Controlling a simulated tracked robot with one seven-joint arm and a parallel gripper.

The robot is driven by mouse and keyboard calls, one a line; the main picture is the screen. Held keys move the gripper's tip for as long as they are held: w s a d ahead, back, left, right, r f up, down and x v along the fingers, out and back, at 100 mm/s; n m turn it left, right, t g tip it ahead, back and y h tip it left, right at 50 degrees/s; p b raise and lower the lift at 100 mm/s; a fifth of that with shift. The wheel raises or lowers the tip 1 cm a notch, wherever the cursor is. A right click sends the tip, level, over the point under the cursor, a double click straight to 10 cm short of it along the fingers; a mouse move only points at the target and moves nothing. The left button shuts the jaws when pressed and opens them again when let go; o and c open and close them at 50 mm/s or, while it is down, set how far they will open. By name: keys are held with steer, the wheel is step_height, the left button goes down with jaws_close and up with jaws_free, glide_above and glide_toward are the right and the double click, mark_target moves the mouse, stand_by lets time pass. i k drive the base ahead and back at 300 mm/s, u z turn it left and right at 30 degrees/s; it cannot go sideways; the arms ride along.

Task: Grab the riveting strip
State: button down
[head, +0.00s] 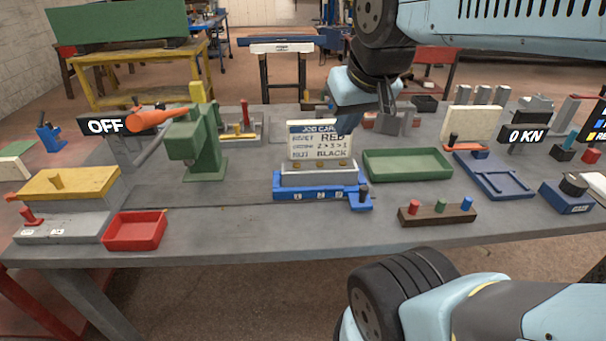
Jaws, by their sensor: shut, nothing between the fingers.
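What looks like the riveting strip is a pale grey metal piece (318,178) with three brass-coloured spots along its top. It sits in a blue fixture (285,194) numbered along its front, near the middle of the bench. A job card (320,140) stands right behind it and reads red for the rivet and black for the nut. My gripper (387,122) hangs from the arm behind and to the right of the strip, apart from it. It is shut and empty. Its fingertips are small and partly merge with the grey and red things behind.
A green tray (408,178) lies right of the fixture, with a wooden peg block (437,216) in front. A green press (196,150) with an orange handle stands left. A red tray (135,243) is at front left. Bare bench (240,228) lies before the fixture.

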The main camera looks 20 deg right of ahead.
mark_target(346, 172)
steer(key=z, duration=1.65)
steer(key=k, duration=0.5)
steer(key=u, duration=0.6)
